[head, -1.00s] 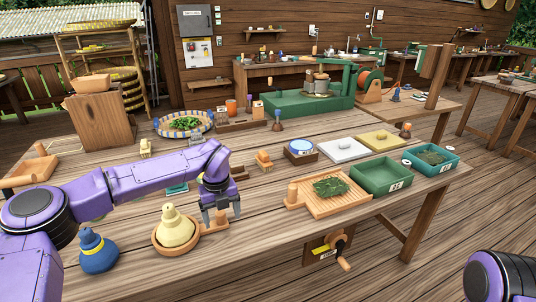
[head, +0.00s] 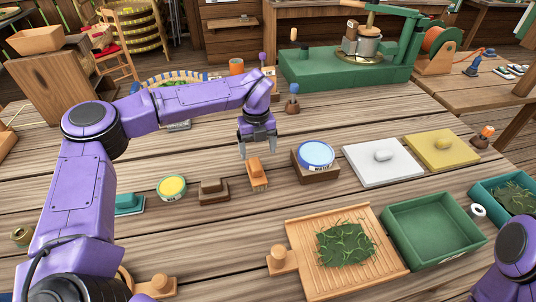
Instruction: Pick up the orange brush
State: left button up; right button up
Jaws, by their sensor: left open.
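The orange brush (head: 257,173) lies on the wooden table, left of the blue-lidded round tin (head: 316,154). Its pale bristles show at its near end. My left gripper (head: 258,153) is open and empty, fingers pointing down, at the far end of the brush. Its fingertips look close to the brush; I cannot tell whether they touch it. Of my right arm only a purple link shows at the lower right, and its gripper is out of view.
Left of the brush are a brown block (head: 214,191), a yellow-lidded tin (head: 172,188) and a teal block (head: 130,204). A wooden board with green leaves (head: 296,232) and a green tray (head: 400,212) lie nearer. White (head: 365,165) and yellow (head: 425,150) slabs lie right.

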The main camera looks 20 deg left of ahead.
aim_at(256, 164)
pick_arm(q)
jog(key=shift+w+f+p, duration=0.25)
jog(key=shift+f+p, duration=0.1)
jog(key=shift+f, duration=0.75)
jog(key=shift+s+f, duration=0.65)
jog(key=shift+f, duration=0.3)
jog(key=shift+s+f+p, duration=0.15)
jog(key=shift+f+p, duration=0.2)
jog(key=shift+p, duration=0.15)
jog(key=f, duration=0.1)
jog(key=f+p, duration=0.1)
jog(key=f, duration=0.2)
jog(key=shift+w+a+f+p, duration=0.25)
jog(key=shift+w+f+p, duration=0.1)
jog(key=shift+f+p, duration=0.05)
jog(key=shift+a+f, duration=0.1)
jog(key=shift+f, duration=0.2)
jog(key=shift+s+r, duration=0.1)
jog(key=shift+s, duration=0.15)
pick_arm(e)
notch_tip(256, 164, up, 4)
jog(key=shift+s+f, duration=0.15)
jog(key=shift+f, duration=0.05)
